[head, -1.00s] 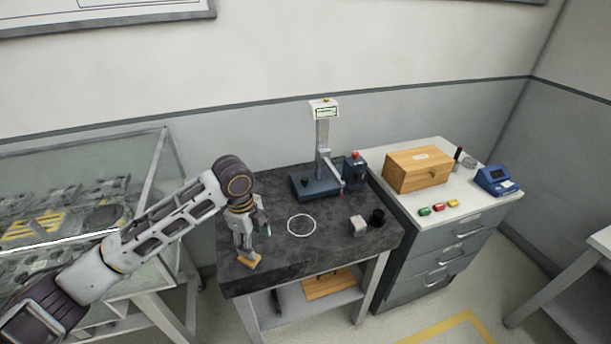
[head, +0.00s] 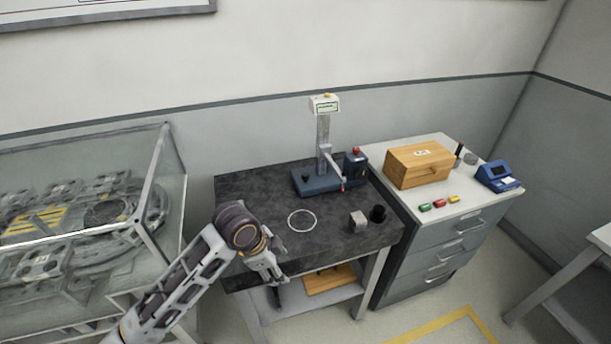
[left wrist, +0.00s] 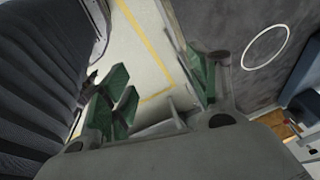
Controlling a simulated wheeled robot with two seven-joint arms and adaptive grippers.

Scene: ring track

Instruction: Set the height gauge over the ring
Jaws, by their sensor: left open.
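The height gauge (head: 324,135) stands upright at the back of the dark stone table, with a blue base, a pale column and a display on top. The ring (head: 302,220) is a thin white circle on the table top, in front of the gauge's base and apart from it. The ring also shows in the left wrist view (left wrist: 265,47), with part of a blue base (left wrist: 303,85) at the right edge. My left gripper (head: 282,264) is open and empty at the table's front edge, nearer than the ring. Its green-padded fingers are spread in the wrist view. My right gripper is out of view.
A white-topped cabinet (head: 432,168) holds a wooden box (head: 419,166) and a blue device (head: 498,176). A glass case (head: 90,210) is on the left. The table's left part is clear.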

